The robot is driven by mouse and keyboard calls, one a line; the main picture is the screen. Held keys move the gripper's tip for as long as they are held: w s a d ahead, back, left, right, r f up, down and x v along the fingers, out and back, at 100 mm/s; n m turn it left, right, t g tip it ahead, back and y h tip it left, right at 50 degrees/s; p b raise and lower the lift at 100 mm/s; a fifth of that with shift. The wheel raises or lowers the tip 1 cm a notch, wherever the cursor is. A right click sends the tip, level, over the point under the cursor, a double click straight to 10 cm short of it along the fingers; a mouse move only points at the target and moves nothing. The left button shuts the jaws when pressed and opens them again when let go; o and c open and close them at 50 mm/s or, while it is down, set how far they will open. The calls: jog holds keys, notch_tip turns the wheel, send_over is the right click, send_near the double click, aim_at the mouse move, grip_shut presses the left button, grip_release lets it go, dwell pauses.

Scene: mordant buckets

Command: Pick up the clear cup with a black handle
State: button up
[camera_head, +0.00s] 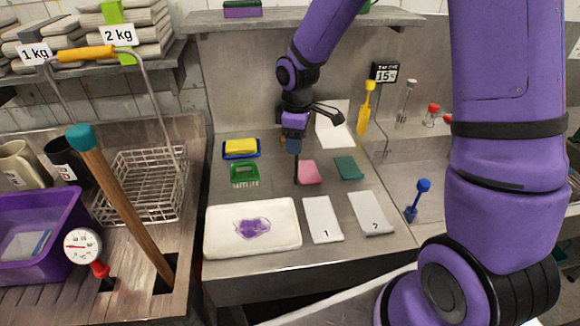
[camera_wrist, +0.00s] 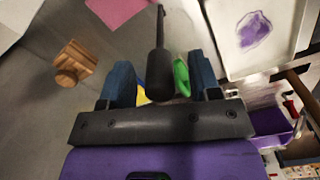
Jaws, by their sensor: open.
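My gripper (camera_head: 295,148) is over the middle of the metal counter, pointing down, with its blue fingers apart. In the wrist view my gripper (camera_wrist: 152,85) has a black handle-like piece (camera_wrist: 158,70) between its fingers, with gaps showing on both sides. This piece narrows to a thin dark rod toward the top of the view. In the head view a thin dark rod (camera_head: 296,170) stands upright under my gripper, beside the pink cloth. No clear cup can be made out on it in either view.
A pink cloth (camera_head: 310,172), a green cloth (camera_head: 348,168), a yellow sponge on a blue tray (camera_head: 241,148) and a green brush (camera_head: 244,174) lie nearby. A stained white tray (camera_head: 220,232) and numbered cloths (camera_head: 321,215) are in front. A wooden piece (camera_wrist: 75,63) stands left of my fingers.

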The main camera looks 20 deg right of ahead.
jog(key=shift+f, duration=0.55)
grip_shut()
